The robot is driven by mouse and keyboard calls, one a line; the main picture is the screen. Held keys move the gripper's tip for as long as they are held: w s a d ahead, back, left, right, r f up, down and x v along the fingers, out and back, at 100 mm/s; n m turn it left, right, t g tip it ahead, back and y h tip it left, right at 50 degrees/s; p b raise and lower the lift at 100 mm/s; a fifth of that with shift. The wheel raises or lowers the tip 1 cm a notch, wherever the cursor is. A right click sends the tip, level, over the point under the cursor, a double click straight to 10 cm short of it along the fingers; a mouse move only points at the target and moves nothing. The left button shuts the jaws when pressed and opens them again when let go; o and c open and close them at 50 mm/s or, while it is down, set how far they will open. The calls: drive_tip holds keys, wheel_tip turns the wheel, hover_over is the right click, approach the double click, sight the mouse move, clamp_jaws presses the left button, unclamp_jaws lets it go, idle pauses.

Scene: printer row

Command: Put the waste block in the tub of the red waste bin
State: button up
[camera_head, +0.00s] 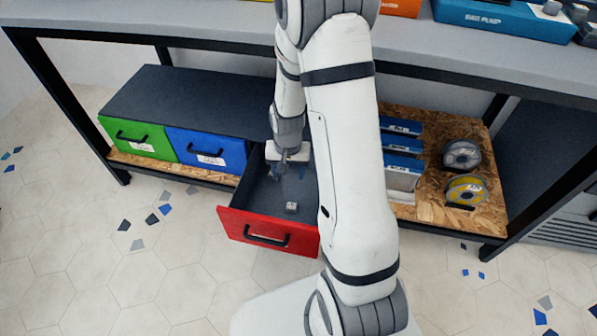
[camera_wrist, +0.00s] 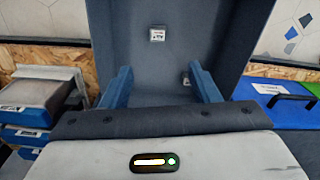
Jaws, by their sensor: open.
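The red waste bin (camera_head: 268,233) is a drawer pulled out from under the bench, with a dark grey tub (camera_wrist: 210,50) open at the top. One small grey block with a white label (camera_head: 291,207) lies on the tub floor near the red front; it also shows in the wrist view (camera_wrist: 157,34). A second small block (camera_wrist: 186,79) is in the tub, close beside the right finger and partly hidden. I cannot tell which is the waste block. My gripper (camera_head: 285,172) points down in the rear of the tub, its blue fingers (camera_wrist: 162,85) apart with nothing held between them.
A green bin (camera_head: 133,138) and a blue bin (camera_head: 207,151) stand shut to the left. Blue and white boxes (camera_head: 401,160) and two filament spools (camera_head: 464,172) sit on the chipboard shelf to the right. The grey bench top (camera_head: 180,20) overhangs the drawer.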

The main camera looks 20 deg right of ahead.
drive_tip(key=s+a+r+n, duration=0.1)
drive_tip(key=s+r+n, duration=0.1)
drive_tip(key=s+r, duration=0.6)
drive_tip(key=s+a+r+n+t, duration=0.1)
drive_tip(key=s+r+n, duration=0.1)
drive_tip(key=s+r, duration=0.6)
wheel_tip(320, 180, up, 5)
drive_tip(key=shift+a+r+n, duration=0.2)
drive_tip(key=shift+a+n, duration=0.05)
drive_tip(key=shift+n, duration=0.05)
drive_tip(key=shift+s+r, duration=0.1)
